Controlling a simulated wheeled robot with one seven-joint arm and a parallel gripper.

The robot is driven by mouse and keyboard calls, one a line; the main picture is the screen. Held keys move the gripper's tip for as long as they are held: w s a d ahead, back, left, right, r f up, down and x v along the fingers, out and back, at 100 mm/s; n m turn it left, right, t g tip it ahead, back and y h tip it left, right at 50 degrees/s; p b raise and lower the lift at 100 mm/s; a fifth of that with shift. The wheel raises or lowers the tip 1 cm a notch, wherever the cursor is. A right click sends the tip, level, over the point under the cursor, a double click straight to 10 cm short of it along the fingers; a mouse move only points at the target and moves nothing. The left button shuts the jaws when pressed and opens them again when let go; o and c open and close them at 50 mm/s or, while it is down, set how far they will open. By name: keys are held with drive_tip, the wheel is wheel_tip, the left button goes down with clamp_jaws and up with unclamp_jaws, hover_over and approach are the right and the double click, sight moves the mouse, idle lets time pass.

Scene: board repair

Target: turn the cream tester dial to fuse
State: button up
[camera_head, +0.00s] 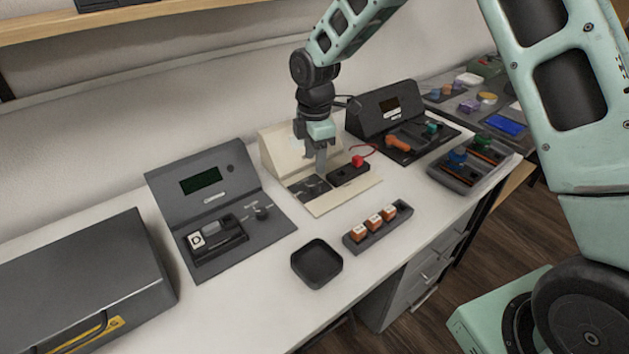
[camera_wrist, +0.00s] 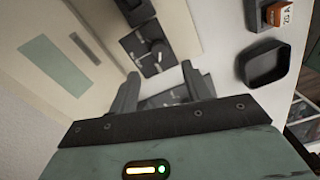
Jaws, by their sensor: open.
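The cream tester (camera_head: 275,150) stands on the bench with its sloped panel at the back. It also shows in the wrist view (camera_wrist: 110,20). Its dark dial plate (camera_head: 303,189) lies on the flat front part, partly hidden by my gripper in the head view. In the wrist view the dial (camera_wrist: 157,50) is a dark knob on that plate, just beyond the fingertips; its marks are too small to read. My gripper (camera_head: 320,172) is open and points down over the dial plate. Its two fingers (camera_wrist: 160,72) are apart and hold nothing; I cannot tell whether they touch the dial.
A dark block with a red plug (camera_head: 358,161) sits right of the dial plate. A grey tester (camera_head: 215,185) stands to the left, a black tester (camera_head: 375,112) to the right. An empty black tray (camera_head: 317,264) and a rack of orange fuses (camera_head: 378,232) lie in front.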

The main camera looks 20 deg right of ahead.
sight(315, 185)
wheel_tip(315, 185, down, 8)
drive_tip(key=shift+r, duration=0.1)
idle(0.4)
drive_tip(key=c, duration=1)
